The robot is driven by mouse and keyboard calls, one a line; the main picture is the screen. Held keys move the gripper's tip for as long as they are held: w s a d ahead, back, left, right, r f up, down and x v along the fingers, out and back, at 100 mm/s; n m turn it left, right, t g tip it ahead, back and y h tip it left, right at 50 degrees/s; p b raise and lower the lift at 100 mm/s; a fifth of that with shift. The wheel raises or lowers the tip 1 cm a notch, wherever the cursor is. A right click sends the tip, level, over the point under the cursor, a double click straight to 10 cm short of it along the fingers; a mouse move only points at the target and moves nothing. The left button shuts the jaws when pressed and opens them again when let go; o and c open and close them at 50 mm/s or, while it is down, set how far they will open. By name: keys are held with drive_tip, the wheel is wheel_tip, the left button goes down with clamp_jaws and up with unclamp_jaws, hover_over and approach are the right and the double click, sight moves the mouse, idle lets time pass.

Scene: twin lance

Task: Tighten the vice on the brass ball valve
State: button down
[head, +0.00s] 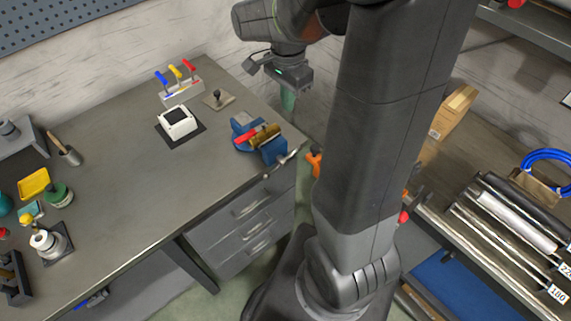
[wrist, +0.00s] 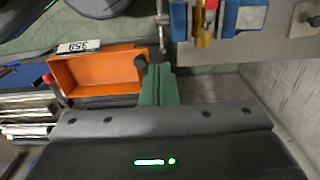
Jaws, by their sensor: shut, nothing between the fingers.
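A blue vice (head: 272,150) sits at the right front edge of the grey workbench. The brass ball valve (head: 266,134) with a red lever lies between its jaws; whether both jaws press on it I cannot tell. The vice's metal handle bar (head: 283,161) sticks out past the bench edge. In the wrist view the vice (wrist: 247,16) and brass valve (wrist: 202,28) are at the top, partly cut off, with the handle bar (wrist: 161,22) left of them. My gripper (wrist: 158,70) has green fingers, shut and empty, just below the bar in that picture; contact is unclear.
An orange bin (wrist: 95,73) lies left of my fingers in the wrist view. On the bench are a white box device (head: 178,122), a rack of coloured-handled tools (head: 181,86) and a small plate with a knob (head: 218,100). A cardboard box (head: 455,108) stands on the right-hand shelf.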

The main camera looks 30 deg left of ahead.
wheel_tip(320, 180, up, 9)
drive_tip(key=p, duration=0.1)
idle(0.9)
drive_tip(key=shift+f, duration=0.15)
wheel_tip(320, 180, down, 8)
drive_tip(key=shift+f+b, duration=0.25)
drive_tip(key=shift+b, duration=0.15)
drive_tip(key=shift+r, duration=0.15)
idle(0.4)
wheel_tip(320, 180, up, 8)
wheel_tip(320, 180, down, 10)
drive_tip(key=shift+w, duration=0.2)
idle(0.5)
drive_tip(key=shift+d, duration=0.1)
